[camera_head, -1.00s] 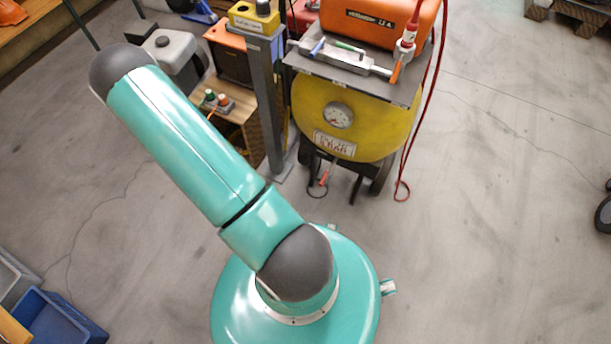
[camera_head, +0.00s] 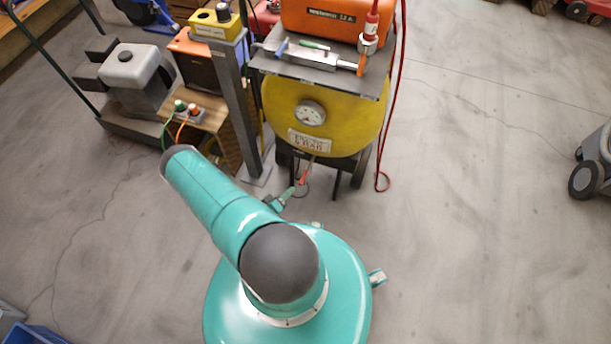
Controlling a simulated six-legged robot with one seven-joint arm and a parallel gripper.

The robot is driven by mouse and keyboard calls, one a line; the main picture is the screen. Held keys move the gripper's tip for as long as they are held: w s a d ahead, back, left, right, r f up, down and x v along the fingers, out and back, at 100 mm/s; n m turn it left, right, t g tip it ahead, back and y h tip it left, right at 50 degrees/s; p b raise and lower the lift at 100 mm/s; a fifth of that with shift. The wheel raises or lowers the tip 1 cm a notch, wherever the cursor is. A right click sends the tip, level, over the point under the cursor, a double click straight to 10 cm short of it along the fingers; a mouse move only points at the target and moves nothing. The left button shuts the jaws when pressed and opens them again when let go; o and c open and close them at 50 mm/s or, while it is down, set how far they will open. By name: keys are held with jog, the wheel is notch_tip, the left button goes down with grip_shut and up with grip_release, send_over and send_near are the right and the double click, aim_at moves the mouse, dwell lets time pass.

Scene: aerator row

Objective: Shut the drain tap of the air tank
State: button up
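The air tank (camera_head: 345,120) is a yellow drum with a round gauge and a white label on its front, standing on a dark wheeled frame. Its drain tap (camera_head: 304,177) is a small red lever on a thin pipe under the tank's front. My gripper (camera_head: 291,191) shows as a small teal and grey end just left of and below the red lever, close to it. Whether it touches the lever, and whether its fingers are open, is too small to tell. My forearm hides part of the wrist.
Grey post (camera_head: 237,110) with a yellow switch box stands left of the tank. A wooden crate (camera_head: 205,115) with green and orange plugs is beside it. A red hose (camera_head: 394,110) hangs at the tank's right. A grey wheeled machine (camera_head: 592,165) is far right; open floor lies between.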

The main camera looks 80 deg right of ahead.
aim_at(305, 174)
jog(key=x, duration=1.2)
grip_shut()
